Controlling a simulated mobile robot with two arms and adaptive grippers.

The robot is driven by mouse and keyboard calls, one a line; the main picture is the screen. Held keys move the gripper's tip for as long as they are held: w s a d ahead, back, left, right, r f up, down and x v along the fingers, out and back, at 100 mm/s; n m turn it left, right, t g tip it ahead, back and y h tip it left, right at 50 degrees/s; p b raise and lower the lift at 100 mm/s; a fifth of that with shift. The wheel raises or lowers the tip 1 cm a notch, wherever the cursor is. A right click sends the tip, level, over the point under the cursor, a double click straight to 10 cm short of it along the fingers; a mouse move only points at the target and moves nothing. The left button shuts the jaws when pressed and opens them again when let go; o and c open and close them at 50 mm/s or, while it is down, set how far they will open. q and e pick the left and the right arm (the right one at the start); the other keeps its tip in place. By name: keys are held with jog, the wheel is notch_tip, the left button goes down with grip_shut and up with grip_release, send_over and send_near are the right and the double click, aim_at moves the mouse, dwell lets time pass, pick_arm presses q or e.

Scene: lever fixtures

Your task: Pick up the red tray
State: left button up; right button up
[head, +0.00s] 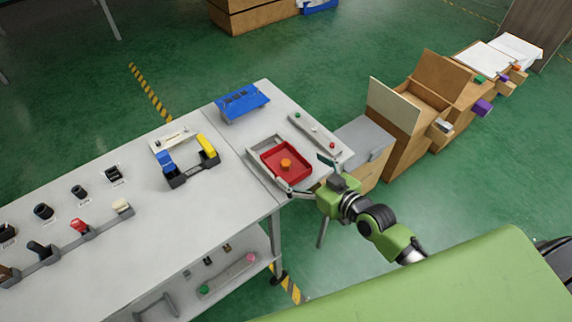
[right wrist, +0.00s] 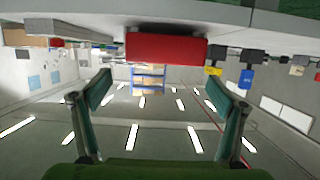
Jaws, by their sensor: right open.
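The red tray (head: 299,157) lies on the right part of the white table, near its front right edge. A round orange piece (head: 286,163) sits in the tray. My right gripper (head: 306,177) is open at the near right side of the tray, its fingers spread to either side of the corner. In the right wrist view the tray (right wrist: 166,48) appears ahead, beyond the open, empty fingers (right wrist: 160,92). I cannot tell whether any finger touches the tray. My left gripper does not show.
A blue fixture (head: 242,103) stands behind the tray. A strip with small colored buttons (head: 315,129) lies to its right. A fixture with blue and yellow levers (head: 190,174) stands left. A grey-topped cabinet (head: 364,137) and wooden boxes stand right of the table.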

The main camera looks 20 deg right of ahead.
aim_at(291, 172)
jog(key=x, duration=0.2)
jog(key=p+x, duration=0.1)
jog(key=x, duration=0.2)
jog(key=shift+s+a+f, duration=0.2)
jog(key=shift+f, duration=0.15)
jog(key=c, duration=1.2)
